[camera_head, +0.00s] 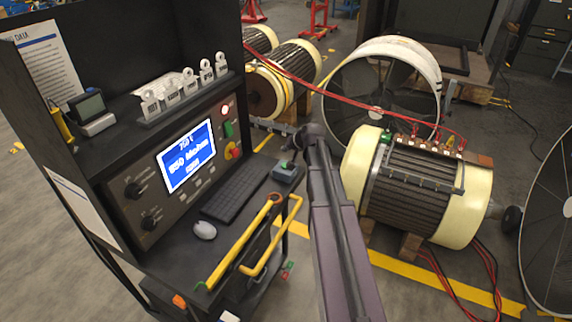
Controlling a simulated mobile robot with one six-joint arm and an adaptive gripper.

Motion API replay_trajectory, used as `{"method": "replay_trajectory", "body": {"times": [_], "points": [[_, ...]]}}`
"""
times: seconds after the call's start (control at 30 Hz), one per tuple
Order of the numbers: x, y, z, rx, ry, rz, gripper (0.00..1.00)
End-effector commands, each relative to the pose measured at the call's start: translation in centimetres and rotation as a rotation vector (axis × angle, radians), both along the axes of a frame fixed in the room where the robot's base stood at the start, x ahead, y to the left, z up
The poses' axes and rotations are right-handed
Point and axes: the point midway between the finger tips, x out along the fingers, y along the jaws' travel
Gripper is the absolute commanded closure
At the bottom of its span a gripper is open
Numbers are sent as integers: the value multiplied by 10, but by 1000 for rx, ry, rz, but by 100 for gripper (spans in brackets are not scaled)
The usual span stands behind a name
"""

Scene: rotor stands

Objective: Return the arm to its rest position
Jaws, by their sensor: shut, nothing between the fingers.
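My arm (336,225) reaches up from the bottom centre of the head view, between the console desk and the cream-ended motor. Its far end is a dark joint, with my small dark gripper (291,160) bent to the left of it. The gripper is shut and empty, above or close to a small grey-green box (285,173) at the desk's right edge. I cannot tell whether it touches the box. The fingers are small and hard to make out. No marked rest position shows.
A black console (135,175) with a lit blue screen (186,155), keyboard (233,200), mouse (204,230) and yellow handrails (240,245) stands left. A cream-ended motor (415,190) with red cables stands close right. A large round fan guard (365,95) is behind.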

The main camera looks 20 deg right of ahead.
Motion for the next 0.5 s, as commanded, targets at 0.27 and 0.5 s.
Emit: {"method": "replay_trajectory", "body": {"times": [0.27,0.5], "points": [[0,0,0,0,0,0,100],[-18,33,-8,-25,59,60,100]]}}
